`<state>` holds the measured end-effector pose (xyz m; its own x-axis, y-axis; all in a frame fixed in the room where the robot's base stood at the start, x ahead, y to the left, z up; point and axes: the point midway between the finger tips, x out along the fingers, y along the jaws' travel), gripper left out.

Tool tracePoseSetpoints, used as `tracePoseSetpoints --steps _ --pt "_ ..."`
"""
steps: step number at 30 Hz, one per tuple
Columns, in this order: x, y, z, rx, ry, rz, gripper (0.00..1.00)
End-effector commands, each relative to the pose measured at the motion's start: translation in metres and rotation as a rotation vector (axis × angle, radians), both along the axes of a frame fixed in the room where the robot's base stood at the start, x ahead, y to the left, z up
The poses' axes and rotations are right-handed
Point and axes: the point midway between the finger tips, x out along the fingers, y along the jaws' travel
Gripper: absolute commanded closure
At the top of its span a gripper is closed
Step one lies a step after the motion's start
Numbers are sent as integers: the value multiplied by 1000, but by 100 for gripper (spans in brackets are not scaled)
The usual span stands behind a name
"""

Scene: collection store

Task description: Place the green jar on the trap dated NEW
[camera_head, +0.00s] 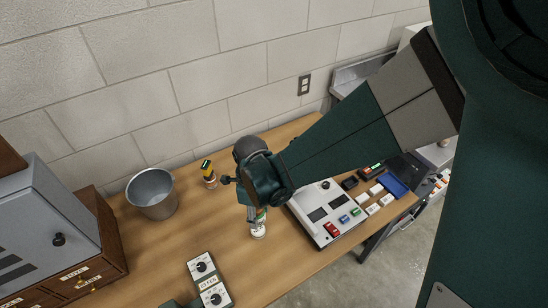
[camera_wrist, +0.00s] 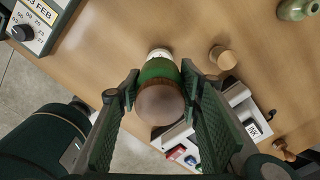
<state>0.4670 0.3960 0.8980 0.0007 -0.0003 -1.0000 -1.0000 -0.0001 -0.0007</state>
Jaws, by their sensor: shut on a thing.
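My gripper (camera_wrist: 158,90) is shut on the green jar (camera_wrist: 158,70), with a finger on each side of it. The jar has a brown rounded top facing the wrist camera and a white part at its far end. In the head view my gripper (camera_head: 258,200) is over the table, and the jar (camera_head: 258,229) shows below it, mostly white. I cannot tell whether it touches the table. One (camera_wrist: 38,20) reads "23 FEB" in the wrist view. I cannot read NEW on anything.
A metal bucket (camera_head: 152,193) and a small yellow-and-dark bottle (camera_head: 208,174) stand left of my gripper. A grey cabinet (camera_head: 42,225) is far left. A round wooden piece (camera_wrist: 223,58) is near the jar. Table between bucket and dials is clear.

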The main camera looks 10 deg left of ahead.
Motion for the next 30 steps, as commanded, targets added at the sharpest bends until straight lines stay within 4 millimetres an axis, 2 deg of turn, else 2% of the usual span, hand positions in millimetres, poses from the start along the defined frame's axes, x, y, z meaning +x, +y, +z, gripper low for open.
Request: tracePoseSetpoints --steps 6,22,30 --pt "0 0 -19 0 0 0 78" --pt "0 0 -26 0 0 0 78" --pt "0 0 -51 0 0 0 78"
